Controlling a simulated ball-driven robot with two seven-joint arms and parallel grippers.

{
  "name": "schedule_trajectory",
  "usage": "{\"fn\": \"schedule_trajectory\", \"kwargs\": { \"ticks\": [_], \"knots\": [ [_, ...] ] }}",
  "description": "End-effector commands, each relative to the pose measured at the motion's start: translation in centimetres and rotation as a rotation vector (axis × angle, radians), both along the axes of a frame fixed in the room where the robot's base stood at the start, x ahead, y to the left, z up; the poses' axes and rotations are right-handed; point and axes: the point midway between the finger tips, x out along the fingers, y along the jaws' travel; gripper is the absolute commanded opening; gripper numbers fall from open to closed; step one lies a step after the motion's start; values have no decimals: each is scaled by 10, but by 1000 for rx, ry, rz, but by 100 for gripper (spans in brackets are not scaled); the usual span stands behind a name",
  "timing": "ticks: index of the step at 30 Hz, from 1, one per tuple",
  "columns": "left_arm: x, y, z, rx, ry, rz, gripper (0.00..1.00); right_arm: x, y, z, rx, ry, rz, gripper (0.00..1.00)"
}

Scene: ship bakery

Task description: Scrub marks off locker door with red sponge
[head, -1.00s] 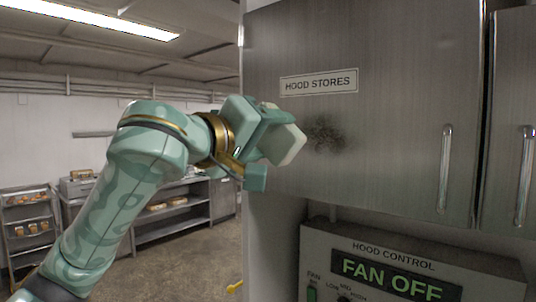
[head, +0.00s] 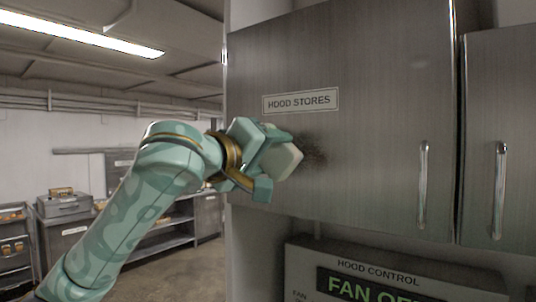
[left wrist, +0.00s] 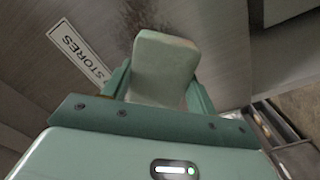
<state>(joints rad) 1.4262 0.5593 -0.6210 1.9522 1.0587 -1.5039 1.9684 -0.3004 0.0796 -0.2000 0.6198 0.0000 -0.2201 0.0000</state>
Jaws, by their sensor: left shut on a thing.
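My left gripper (head: 270,162) is shut on a pale cream block-shaped sponge (head: 284,161); it looks cream, not red. The locker door (head: 375,110) is brushed grey metal with a "HOOD STORES" label (head: 300,101). A dark smudge (head: 316,154) is on the door, below the label. The sponge is at the smudge's left side and hides part of it; I cannot tell whether it touches the door. In the left wrist view the sponge (left wrist: 164,70) stands between the fingers, with the dark smudge (left wrist: 165,18) beyond its end. My right gripper is not in view.
Vertical handles stand out from the locker door (head: 423,185) and the neighbouring door (head: 499,190). A "HOOD CONTROL" panel (head: 400,282) is below the locker. Shelving (head: 165,238) stands back at the left. Door surface right of the smudge is clear.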

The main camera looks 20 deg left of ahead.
Motion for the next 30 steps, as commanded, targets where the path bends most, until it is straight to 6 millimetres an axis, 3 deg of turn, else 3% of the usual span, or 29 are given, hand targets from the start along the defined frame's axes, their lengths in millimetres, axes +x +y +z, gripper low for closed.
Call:
{"fn": "schedule_trajectory", "kwargs": {
  "ticks": [30],
  "knots": [
    [17,-6,0,-1,1,-1,40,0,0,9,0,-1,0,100]
  ]
}}
